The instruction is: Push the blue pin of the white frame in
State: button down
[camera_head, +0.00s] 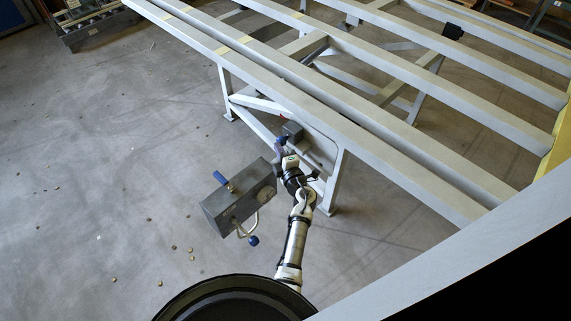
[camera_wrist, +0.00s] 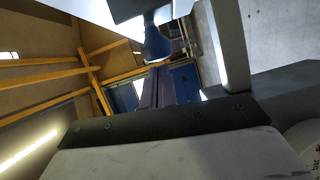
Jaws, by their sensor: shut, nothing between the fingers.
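The white frame (camera_head: 334,170) is a large slatted steel structure filling the upper right of the head view. The blue pin (camera_head: 282,140) shows small beside a grey block on the frame's near side. In the wrist view the blue pin (camera_wrist: 157,43) is a rounded knob hanging from a pale part at the top centre. My gripper (camera_head: 280,151) is shut and empty, with its tips close to the pin. In the wrist view my gripper (camera_wrist: 158,72) points at the knob from just below it in the picture; I cannot tell whether they touch.
A dark grey box (camera_head: 238,198) with a blue handle, a bent metal tube and a blue knob stands left of my wrist. The grey block (camera_head: 293,131) is beside the pin. The concrete floor (camera_head: 90,190) at left is open, with small scattered bits.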

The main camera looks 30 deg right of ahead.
jog(key=s+a+b, duration=0.1)
jog(key=s, duration=1.1)
jog(key=shift+s+r, duration=0.15)
jog(key=shift+s, duration=0.2)
